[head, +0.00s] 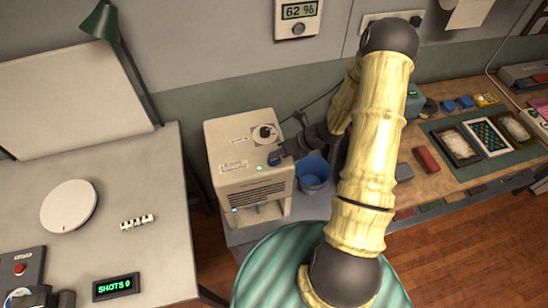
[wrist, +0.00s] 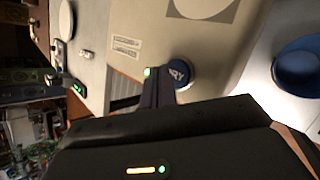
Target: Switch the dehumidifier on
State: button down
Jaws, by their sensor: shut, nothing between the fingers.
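The dehumidifier (head: 222,150) is a beige box with a dark slotted grille, standing between the left table and the workbench. A green light (wrist: 148,71) glows beside the button and also shows in the head view (head: 259,168). My gripper (head: 280,156) is shut and empty, its fingertips at the button's edge. The fingers hide part of the button; I cannot tell whether they touch it.
A blue bucket (head: 314,180) stands just right of the dehumidifier. A wall display (head: 299,10) reads 62 %. The left table (head: 120,180) holds a white disc (head: 69,206) and small devices. The workbench (head: 420,185) at right carries trays. My arm crosses the middle.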

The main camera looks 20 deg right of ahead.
aim_at(277, 161)
jog(key=shift+r+p, duration=1.9)
jog(key=shift+r, duration=0.8)
